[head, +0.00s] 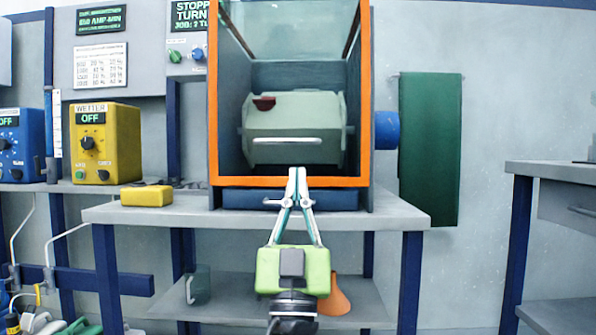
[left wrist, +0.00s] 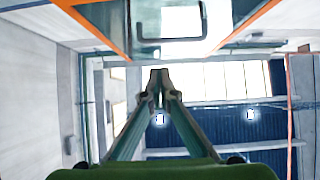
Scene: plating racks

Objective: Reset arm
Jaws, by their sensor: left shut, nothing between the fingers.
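My left gripper (head: 297,176) is in the middle of the head view, its fingertips together and empty. It points at the lower edge of an orange-framed machine (head: 290,182) on a grey table. Inside the machine is a pale green barrel (head: 294,108) with a white handle. Whether the fingertips touch the machine I cannot tell. In the left wrist view the shut fingers of my left gripper (left wrist: 160,82) show below a handle (left wrist: 166,38) and orange edges. My right gripper is in neither view.
The grey table (head: 400,212) has a yellow block (head: 146,195) at its left. A yellow control box (head: 105,143) and a blue one (head: 22,145) stand further left. An orange cone-like object (head: 334,298) is on the lower shelf. Another table (head: 545,168) stands at right. Free floor space is not clear.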

